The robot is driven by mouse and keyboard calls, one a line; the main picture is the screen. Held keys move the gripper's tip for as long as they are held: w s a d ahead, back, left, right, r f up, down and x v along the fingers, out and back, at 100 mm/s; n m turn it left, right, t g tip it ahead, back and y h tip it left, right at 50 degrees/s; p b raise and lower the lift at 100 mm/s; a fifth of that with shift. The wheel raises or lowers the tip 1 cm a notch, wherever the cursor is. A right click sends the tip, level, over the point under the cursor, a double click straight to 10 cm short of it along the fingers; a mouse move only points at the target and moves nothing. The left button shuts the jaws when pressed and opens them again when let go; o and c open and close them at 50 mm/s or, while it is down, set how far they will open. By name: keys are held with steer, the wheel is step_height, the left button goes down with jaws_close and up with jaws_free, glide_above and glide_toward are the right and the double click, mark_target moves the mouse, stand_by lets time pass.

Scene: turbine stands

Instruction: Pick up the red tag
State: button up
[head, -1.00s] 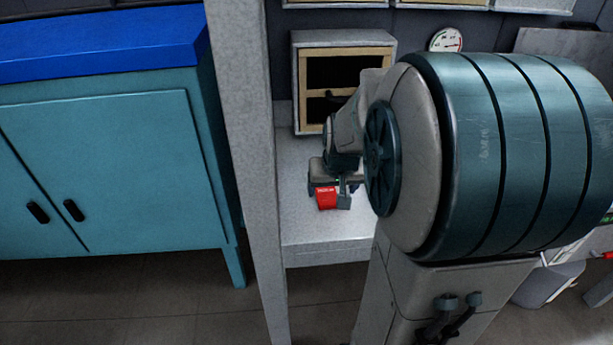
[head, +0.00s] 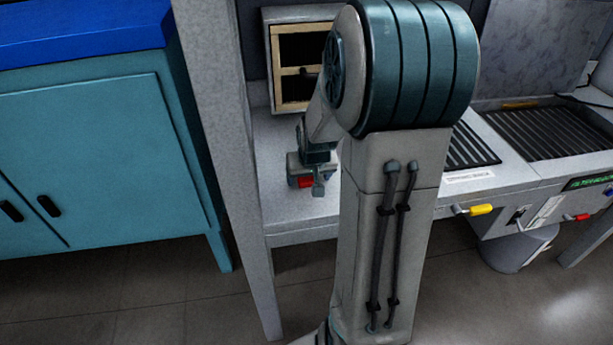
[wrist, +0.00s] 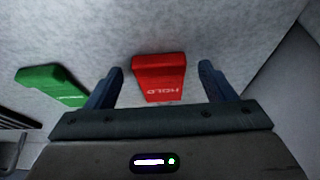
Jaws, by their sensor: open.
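The red tag (wrist: 158,77), marked HOLD, lies on the light grey bench top (wrist: 225,25) in the wrist view. It sits between the two fingers of my gripper (wrist: 162,82), with a gap on each side. My gripper is open and holds nothing. In the head view the red tag (head: 306,182) shows as a small red patch, partly hidden by my gripper (head: 310,184) just above the bench. How far the fingertips are above the bench is hard to tell.
A green tag (wrist: 50,84) lies left of my gripper in the wrist view. A wood-framed cabinet (head: 278,75) stands at the back of the bench. A grey post (head: 222,130) rises at the bench's left, beside a teal cabinet (head: 90,165). A yellow handle (head: 481,209) projects at the right.

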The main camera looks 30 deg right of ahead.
steer(key=shift+c, duration=0.3)
steer(key=c, duration=1.4)
steer(key=shift+r, duration=0.1)
steer(key=shift+r, duration=0.6)
step_height(320, 180, up, 3)
steer(key=shift+r, duration=0.1)
steer(key=s+d+r, duration=0.1)
steer(key=d+r, duration=0.1)
steer(key=d, duration=0.1)
steer(key=s+d+r, duration=0.1)
steer(key=d+r, duration=0.1)
steer(key=d, duration=0.2)
steer(key=s+d+r, duration=0.1)
steer(key=d+r, duration=0.1)
steer(key=d, duration=0.2)
steer(key=shift+s+d+r, duration=0.1)
steer(key=shift+r, duration=0.15)
